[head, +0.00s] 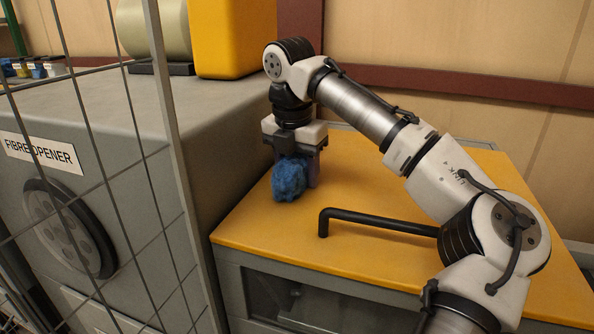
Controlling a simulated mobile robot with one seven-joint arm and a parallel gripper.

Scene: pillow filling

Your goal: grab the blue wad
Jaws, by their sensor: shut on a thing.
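A crumpled blue wad (289,179) is at the left part of the yellow top of a cabinet (375,254). My gripper (296,165) points down from above and is shut on the wad. The wad hides most of the fingers; part of one finger shows at its right side. I cannot tell whether the wad touches the yellow top or hangs just above it.
A black bar handle (375,225) stands up from the yellow top, right of the wad. A grey machine labelled "FIBRE OPENER" (50,150) stands at the left, behind a wire mesh guard (166,120). A yellow container (232,38) sits on the machine.

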